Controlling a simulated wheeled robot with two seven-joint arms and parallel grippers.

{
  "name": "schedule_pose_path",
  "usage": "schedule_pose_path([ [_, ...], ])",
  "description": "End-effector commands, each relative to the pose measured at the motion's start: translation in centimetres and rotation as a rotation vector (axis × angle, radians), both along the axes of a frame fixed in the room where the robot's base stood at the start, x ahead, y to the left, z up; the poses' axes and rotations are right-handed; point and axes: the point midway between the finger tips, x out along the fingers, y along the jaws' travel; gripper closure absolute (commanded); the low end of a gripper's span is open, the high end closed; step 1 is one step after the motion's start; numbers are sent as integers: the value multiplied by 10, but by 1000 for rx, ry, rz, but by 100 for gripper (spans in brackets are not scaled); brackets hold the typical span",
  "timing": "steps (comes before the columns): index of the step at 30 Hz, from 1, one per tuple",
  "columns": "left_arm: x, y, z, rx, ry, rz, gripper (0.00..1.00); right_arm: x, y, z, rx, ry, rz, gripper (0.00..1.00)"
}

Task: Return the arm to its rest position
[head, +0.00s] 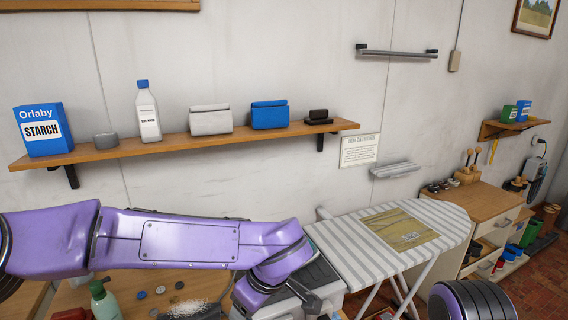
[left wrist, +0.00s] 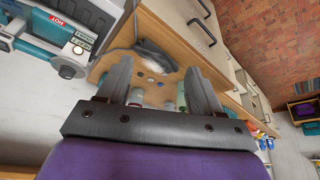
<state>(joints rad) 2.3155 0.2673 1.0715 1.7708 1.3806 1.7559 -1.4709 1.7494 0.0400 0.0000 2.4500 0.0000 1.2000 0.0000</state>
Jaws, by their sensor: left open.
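My left arm (head: 185,240) is purple and stretches across the lower part of the head view from the left edge to the middle. Its gripper (head: 318,302) is low in that view, in front of the ironing board's near end, and partly cut off. In the left wrist view the gripper (left wrist: 158,85) has its two grey fingers wide apart with nothing between them. Beyond the fingers is a wooden worktop (left wrist: 150,68) with bottles and small round things. My right gripper is not in view.
A wall shelf (head: 190,141) holds a starch box (head: 42,130), a bottle (head: 147,112) and other items above the arm. A green bottle (head: 103,302) stands below the arm.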

Motion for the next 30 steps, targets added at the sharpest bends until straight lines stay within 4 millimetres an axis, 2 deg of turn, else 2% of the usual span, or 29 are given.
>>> schedule_pose_path([
  [8,17,-3,2,-53,-162,121,35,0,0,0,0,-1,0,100],
  [11,28,3,-5,-54,-261,157,35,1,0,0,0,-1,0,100],
  [14,40,14,-23,-46,-378,181,35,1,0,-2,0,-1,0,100],
  [17,49,30,-62,-30,-485,176,35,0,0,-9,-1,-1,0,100],
  [20,48,48,-112,-21,-553,141,35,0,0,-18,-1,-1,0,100],
  [23,34,69,-176,-19,-575,73,35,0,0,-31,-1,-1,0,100],
  [24,22,79,-206,-22,-566,37,35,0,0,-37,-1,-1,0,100],
  [26,-1,95,-252,-29,-532,-21,35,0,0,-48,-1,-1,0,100],
  [27,-20,106,-282,-34,-497,-60,35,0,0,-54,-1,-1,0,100],
  [29,-52,124,-323,-40,-430,-114,35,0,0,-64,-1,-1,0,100],
  [30,-76,137,-348,-41,-377,-149,35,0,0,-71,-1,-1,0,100],
])
